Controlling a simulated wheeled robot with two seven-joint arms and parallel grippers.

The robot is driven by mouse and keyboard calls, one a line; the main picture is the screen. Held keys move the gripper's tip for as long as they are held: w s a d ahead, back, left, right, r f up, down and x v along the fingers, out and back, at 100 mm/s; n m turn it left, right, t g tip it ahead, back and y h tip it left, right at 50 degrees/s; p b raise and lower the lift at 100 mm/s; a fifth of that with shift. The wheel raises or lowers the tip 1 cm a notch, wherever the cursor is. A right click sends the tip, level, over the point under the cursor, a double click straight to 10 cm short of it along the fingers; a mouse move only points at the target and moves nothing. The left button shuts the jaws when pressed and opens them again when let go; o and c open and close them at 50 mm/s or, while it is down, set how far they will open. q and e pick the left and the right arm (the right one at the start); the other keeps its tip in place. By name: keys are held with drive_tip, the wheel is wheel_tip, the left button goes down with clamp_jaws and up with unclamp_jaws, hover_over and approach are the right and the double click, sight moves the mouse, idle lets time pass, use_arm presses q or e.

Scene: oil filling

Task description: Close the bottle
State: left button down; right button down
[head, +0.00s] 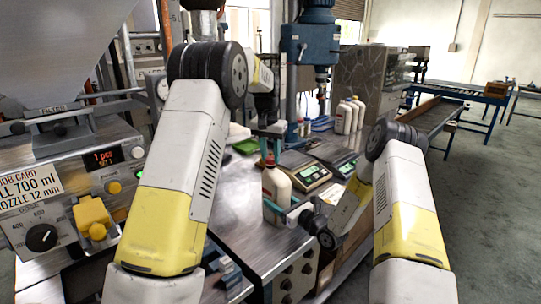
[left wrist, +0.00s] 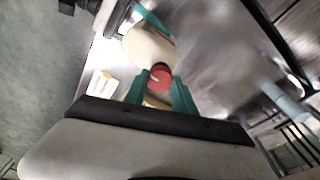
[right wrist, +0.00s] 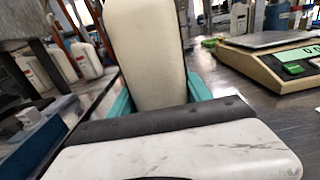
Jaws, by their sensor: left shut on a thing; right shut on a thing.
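The bottle (head: 276,187) is cream-white and stands upright at the near edge of the metal table. Its red cap (head: 270,160) is at its top; it also shows in the left wrist view (left wrist: 160,77), between the teal fingers. My left gripper (head: 269,143) comes down from above and is shut on the cap. My right gripper (head: 288,212) is shut on the lower body of the bottle from the side. In the right wrist view the bottle's pale body (right wrist: 147,50) fills the space between the teal fingers. The thread under the cap is hidden.
Digital scales (head: 302,172) stand on the table just right of the bottle. A blue drill press (head: 310,45) rises behind. The filling machine with its control panel (head: 70,200) is at the left.

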use_arm(q)
drive_tip(key=shift+f, duration=0.6)
